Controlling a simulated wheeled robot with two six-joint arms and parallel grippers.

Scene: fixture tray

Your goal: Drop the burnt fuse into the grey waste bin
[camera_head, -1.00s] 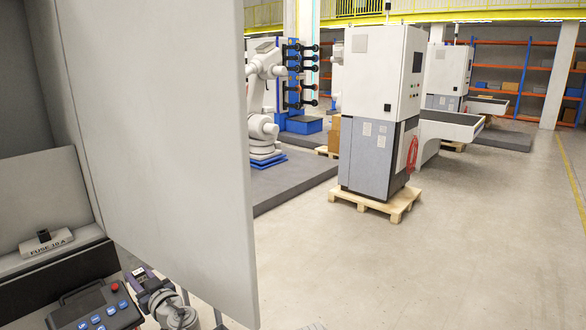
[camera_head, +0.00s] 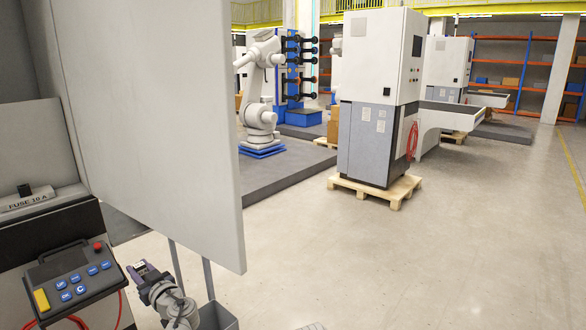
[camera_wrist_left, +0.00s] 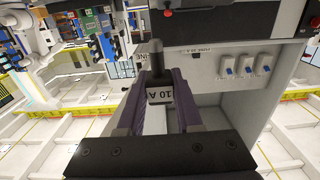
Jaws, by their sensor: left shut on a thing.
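My left gripper (camera_head: 142,271) is at the bottom left of the head view, below the big pale door panel. A grey open-topped box, seemingly the waste bin (camera_head: 218,314), shows at the bottom edge of the head view, right of my gripper and partly cut off. The fuse is still apart from it. My right gripper is not in view.
The pale door panel (camera_head: 165,130) hangs over the left side. A control pendant (camera_head: 75,278) with blue buttons and a red knob lies left of my gripper. A "FUSE 10 A" holder (camera_head: 28,200) sits above it. Open floor (camera_head: 320,250) lies to the right.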

